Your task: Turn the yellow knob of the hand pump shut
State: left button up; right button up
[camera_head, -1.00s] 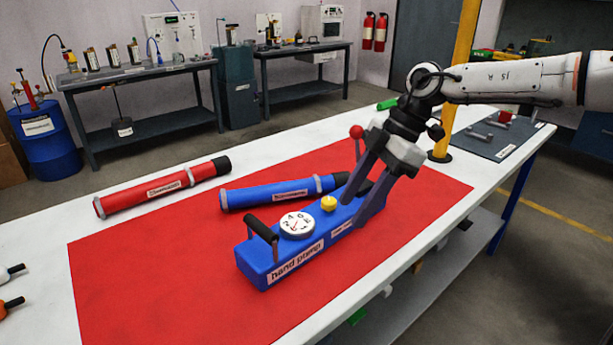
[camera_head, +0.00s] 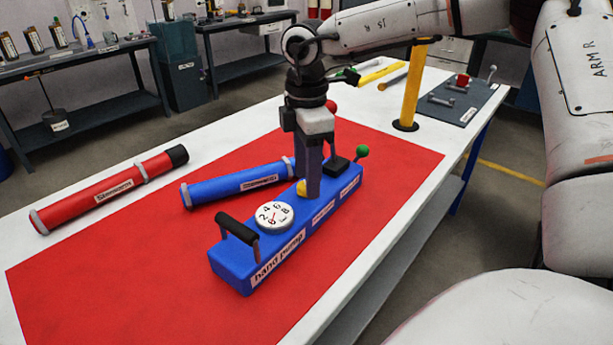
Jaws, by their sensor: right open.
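The blue hand pump (camera_head: 230,265) lies on the red mat, with a white dial (camera_head: 274,216) and a black handle (camera_head: 238,229) at its near end. The yellow knob (camera_head: 301,188) sits on top of the pump past the dial. It is partly hidden by my right gripper (camera_head: 311,190), which points down over it. The gripper is open, with its fingers at the knob. I cannot tell whether they touch it. My left gripper is not in view.
A blue tube (camera_head: 230,187) lies behind the pump on the red mat (camera_head: 110,270). A red tube (camera_head: 105,193) lies on the white table (camera_head: 170,129). A yellow post (camera_head: 411,90) stands at the back right. A green-tipped lever (camera_head: 362,152) rises at the pump's far end.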

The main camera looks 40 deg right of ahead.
jog(key=shift+f, duration=0.45)
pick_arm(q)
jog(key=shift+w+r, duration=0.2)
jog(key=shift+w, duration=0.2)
pick_arm(e)
jog(key=shift+c, duration=0.6)
